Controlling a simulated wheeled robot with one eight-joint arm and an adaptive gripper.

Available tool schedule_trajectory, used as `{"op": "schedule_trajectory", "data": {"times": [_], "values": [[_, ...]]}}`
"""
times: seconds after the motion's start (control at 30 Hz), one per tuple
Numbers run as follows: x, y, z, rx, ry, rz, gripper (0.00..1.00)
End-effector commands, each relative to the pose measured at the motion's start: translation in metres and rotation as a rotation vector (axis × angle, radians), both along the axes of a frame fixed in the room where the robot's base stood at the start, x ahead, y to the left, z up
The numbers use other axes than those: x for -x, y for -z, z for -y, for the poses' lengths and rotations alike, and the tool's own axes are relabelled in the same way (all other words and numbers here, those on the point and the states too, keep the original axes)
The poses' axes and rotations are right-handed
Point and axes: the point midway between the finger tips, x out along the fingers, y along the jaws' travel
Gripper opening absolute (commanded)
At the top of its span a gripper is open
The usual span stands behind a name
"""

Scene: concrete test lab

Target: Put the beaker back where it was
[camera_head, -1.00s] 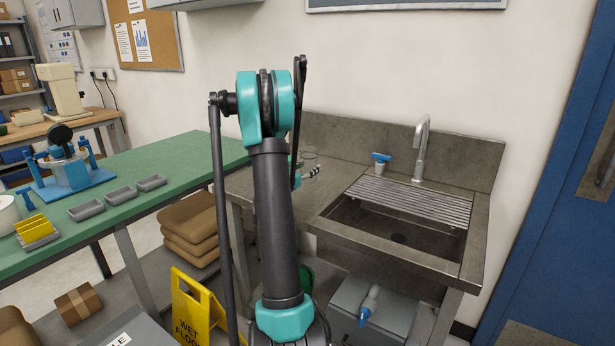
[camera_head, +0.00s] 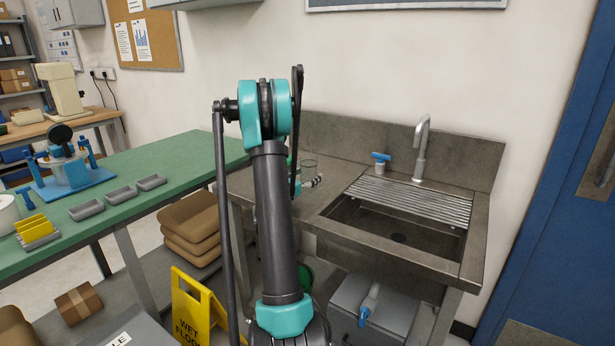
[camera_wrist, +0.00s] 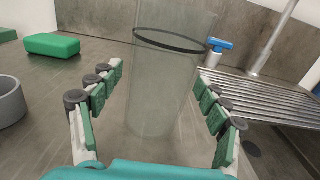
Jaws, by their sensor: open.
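The beaker (camera_wrist: 160,85) is a clear glass cylinder with a dark band near its top. In the wrist view it stands upright on the metal counter, between the spread fingers of my gripper (camera_wrist: 160,110). The fingers are open, with a gap visible on each side of the glass. In the head view the beaker (camera_head: 308,165) shows small on the counter left of the sink. There my gripper (camera_head: 312,183) is mostly hidden behind my arm, with only a fingertip part showing.
In the wrist view, a green block (camera_wrist: 55,45) and grey round container (camera_wrist: 8,102) stand left of the beaker. A green-topped table (camera_head: 165,205) lies left.

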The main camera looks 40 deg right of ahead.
Motion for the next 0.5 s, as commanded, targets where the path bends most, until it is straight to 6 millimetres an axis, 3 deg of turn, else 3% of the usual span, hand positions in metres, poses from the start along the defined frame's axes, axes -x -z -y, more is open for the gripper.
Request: {"op": "schedule_trajectory", "data": {"times": [0.23,0.5], "values": [[0.001,-0.003,-0.004,0.000,-0.002,0.000,0.76],[0.020,-0.003,-0.051,0.000,-0.005,0.000,0.76]]}}
